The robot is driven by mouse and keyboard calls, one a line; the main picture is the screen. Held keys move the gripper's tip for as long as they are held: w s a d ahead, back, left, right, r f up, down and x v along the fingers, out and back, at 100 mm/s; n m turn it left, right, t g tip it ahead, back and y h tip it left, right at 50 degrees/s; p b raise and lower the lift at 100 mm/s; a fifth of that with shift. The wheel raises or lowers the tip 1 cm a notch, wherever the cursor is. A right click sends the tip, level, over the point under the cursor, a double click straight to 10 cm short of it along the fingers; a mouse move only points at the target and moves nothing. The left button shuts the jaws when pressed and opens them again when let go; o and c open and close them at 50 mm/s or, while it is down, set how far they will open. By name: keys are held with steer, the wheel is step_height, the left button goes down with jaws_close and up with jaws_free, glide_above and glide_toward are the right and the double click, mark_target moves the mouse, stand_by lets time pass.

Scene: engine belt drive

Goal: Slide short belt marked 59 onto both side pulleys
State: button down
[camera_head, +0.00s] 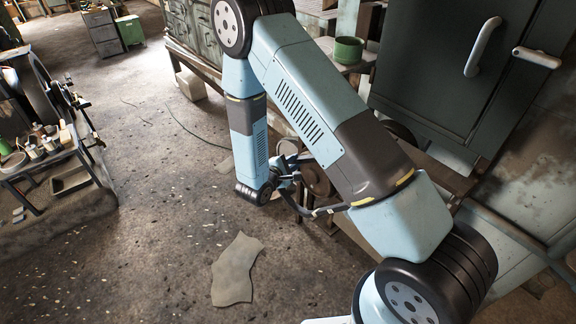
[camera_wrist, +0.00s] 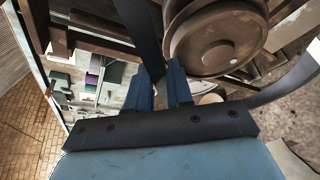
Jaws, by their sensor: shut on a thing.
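My gripper (camera_wrist: 160,84) is shut on a dark flat belt (camera_wrist: 139,28), which runs up from between the fingers in the wrist view. No number is readable on it. A rusty brown pulley (camera_wrist: 213,38) stands just right of the fingers, close to the belt. A grey curved band at the right of the wrist view (camera_wrist: 288,86) looks like another stretch of the belt. In the head view my gripper (camera_head: 288,180) is small and partly hidden, beside a brown pulley (camera_head: 317,180). A dark band (camera_head: 318,210) hangs below there. I cannot tell whether the belt sits on any pulley.
Rusty frame bars (camera_wrist: 95,38) cross the upper left of the wrist view. A dark green cabinet (camera_head: 430,65) stands behind my arm. A bench with a green pot (camera_head: 348,51) is near it.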

steer(key=w+d, duration=0.4)
steer(key=d, duration=0.2)
steer(key=shift+w+d, duration=0.2)
steer(key=shift+d, duration=0.1)
stand_by(0.3)
steer(key=shift+m+g, duration=0.3)
steer(key=shift+s+r, duration=0.15)
steer(key=shift+r, duration=0.1)
steer(key=shift+w+d, duration=0.65)
steer(key=shift+d, duration=0.35)
steer(key=shift+w+d, duration=0.65)
steer(key=shift+d, duration=0.35)
stand_by(1.1)
steer(key=c, duration=0.9)
jaws_free()
